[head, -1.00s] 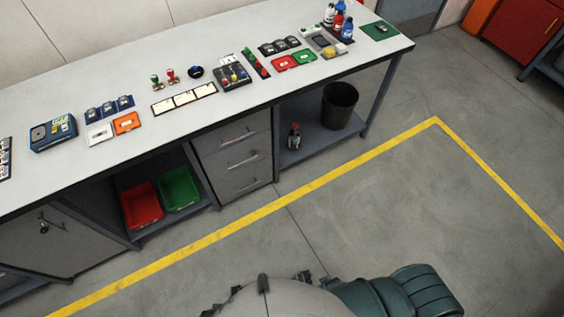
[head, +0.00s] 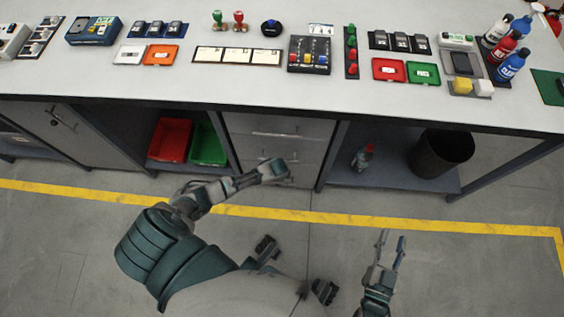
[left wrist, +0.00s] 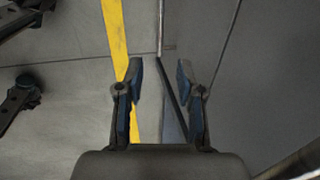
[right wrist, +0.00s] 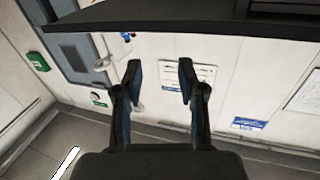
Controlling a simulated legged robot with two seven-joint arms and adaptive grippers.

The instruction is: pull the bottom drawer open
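The grey drawer unit (head: 240,124) stands under the bench with its stacked drawers pushed in. The bottom drawer (head: 304,176) is lowest and partly hidden behind my left gripper (head: 276,170). That gripper is in front of the lower drawers; contact cannot be told from the head view. In the left wrist view, the left gripper's fingers (left wrist: 160,68) are apart with nothing held between them. A plain grey panel fills the right of that view. My right gripper (head: 391,245) is open and empty over the floor, well away from the drawers; its fingers (right wrist: 160,72) are also apart.
Red (head: 168,140) and green (head: 208,145) bins sit on the shelf left of the drawers. A black bucket (head: 441,153) and a small bottle (head: 363,157) stand on the right shelf. The bench top (head: 200,82) overhangs the drawers. The floor in front is clear.

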